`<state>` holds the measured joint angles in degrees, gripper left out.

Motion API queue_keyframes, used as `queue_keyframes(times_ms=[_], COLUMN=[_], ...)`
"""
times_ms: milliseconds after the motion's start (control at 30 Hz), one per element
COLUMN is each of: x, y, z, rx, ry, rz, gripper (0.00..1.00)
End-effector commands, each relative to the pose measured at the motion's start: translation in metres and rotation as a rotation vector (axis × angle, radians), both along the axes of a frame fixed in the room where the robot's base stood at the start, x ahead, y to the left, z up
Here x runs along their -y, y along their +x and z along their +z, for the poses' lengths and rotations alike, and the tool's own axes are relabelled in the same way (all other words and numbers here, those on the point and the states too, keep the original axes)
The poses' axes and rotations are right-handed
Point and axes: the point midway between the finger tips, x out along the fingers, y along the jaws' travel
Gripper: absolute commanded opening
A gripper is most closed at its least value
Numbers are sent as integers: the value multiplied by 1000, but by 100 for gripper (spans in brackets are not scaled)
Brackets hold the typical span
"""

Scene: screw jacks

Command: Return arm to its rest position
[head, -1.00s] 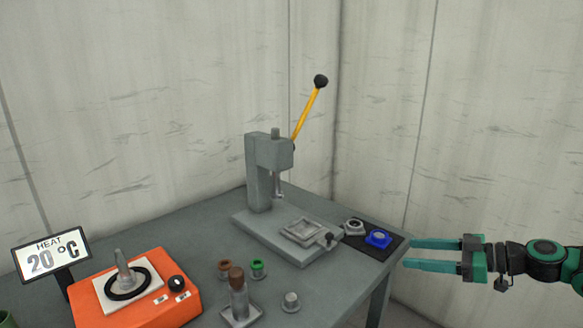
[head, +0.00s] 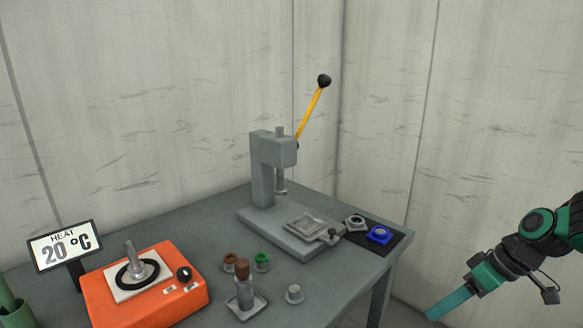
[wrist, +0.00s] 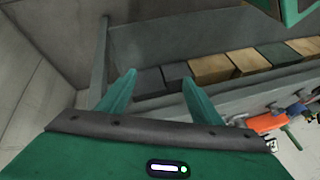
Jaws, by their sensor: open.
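My gripper (head: 452,303) is at the lower right of the head view, off the table's right edge and pointing down to the left. In the wrist view its two green fingers (wrist: 158,98) stand apart with nothing between them. It is open and empty, and touches nothing on the table. In the head view only one finger shows clearly. My arm enters from the right edge.
The grey table (head: 190,220) holds an arbor press (head: 265,170) with a yellow lever (head: 309,112), an orange heater (head: 150,290) with a "20 °C" sign (head: 65,246), a brown-topped bottle (head: 243,290), small cups and a blue part (head: 380,235) on a dark mat (head: 396,244). Space right of the table is free.

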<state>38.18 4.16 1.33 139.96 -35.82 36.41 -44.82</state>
Motion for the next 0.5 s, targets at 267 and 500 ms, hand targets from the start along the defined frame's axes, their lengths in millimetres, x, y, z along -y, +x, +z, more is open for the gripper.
queue_keyframes(times_ms=[267, 500], x=[32, 54], y=[-74, -141], z=[29, 57], rx=[-232, -358], ry=[-211, -295], rz=[-370, -759], gripper=[59, 59])
